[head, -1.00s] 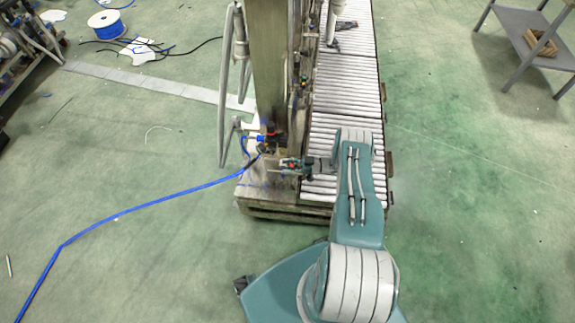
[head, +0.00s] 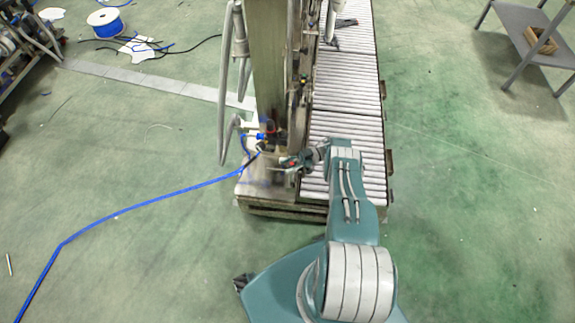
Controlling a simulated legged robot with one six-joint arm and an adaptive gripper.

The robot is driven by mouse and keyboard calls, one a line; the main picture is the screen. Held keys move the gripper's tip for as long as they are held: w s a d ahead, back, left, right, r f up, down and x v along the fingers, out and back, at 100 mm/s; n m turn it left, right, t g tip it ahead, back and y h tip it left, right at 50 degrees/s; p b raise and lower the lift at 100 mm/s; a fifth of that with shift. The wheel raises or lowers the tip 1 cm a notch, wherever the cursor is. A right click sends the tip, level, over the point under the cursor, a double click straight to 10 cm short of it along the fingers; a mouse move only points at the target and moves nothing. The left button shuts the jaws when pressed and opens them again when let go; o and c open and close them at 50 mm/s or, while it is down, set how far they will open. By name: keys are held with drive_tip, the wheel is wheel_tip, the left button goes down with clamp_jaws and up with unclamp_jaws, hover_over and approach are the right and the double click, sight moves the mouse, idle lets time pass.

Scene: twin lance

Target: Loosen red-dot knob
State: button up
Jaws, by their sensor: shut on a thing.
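My gripper (head: 289,163) reaches left from my arm to the lower part of the upright machine column (head: 268,75). It is shut on a small part there, which I take to be the red-dot knob. A small red spot shows among the fingers, but the knob's outline is too small and too covered to make out. My gripper and wrist are tilted, with the fingertips lower than the wrist.
A roller conveyor (head: 347,82) runs behind and beneath my arm. A blue hose (head: 150,207) crosses the floor to fittings at the column's foot. Grey pipes (head: 222,90) stand left of the column. A grey table (head: 525,30) is far right. The right floor is clear.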

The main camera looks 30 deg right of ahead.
drive_tip(key=shift+w, duration=0.1)
drive_tip(key=o, duration=1)
drive_tip(key=shift+c, duration=0.2)
drive_tip(key=shift+t, duration=0.3)
